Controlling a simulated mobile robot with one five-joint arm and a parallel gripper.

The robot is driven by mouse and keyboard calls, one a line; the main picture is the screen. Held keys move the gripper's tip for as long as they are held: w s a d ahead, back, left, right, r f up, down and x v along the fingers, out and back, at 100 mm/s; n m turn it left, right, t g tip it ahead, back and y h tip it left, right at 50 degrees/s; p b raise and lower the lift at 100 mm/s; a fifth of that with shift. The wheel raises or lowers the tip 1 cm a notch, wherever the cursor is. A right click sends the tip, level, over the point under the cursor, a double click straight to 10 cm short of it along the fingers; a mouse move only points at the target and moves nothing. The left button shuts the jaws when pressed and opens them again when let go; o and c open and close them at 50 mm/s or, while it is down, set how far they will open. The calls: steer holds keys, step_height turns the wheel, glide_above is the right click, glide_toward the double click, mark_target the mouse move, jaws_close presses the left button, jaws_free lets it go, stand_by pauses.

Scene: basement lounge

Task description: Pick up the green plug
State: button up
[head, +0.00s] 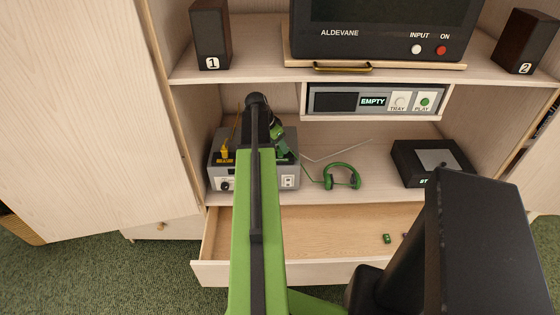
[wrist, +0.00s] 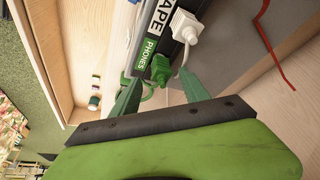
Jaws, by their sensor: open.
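The green plug (wrist: 160,69) sits at the socket by the green PHONES label in the wrist view, with a green cord leading from it. My gripper (wrist: 160,79) is open, its two green fingers on either side of the plug. I cannot tell whether they touch it. A white plug (wrist: 186,27) is beside it at the TAPE label. In the head view my gripper (head: 281,148) is over the grey box (head: 222,172), and my arm hides much of the box. I cannot make out the green plug there.
A yellow plug (head: 225,150) is on the grey box's left. Above is the disc player (head: 372,101). An open drawer (head: 330,225) juts out below, with a small green item (head: 387,239).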

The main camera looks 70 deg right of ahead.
mark_target(280, 153)
steer(key=b+x, duration=0.2)
steer(key=x, duration=0.2)
steer(key=shift+r, duration=0.2)
jaws_close()
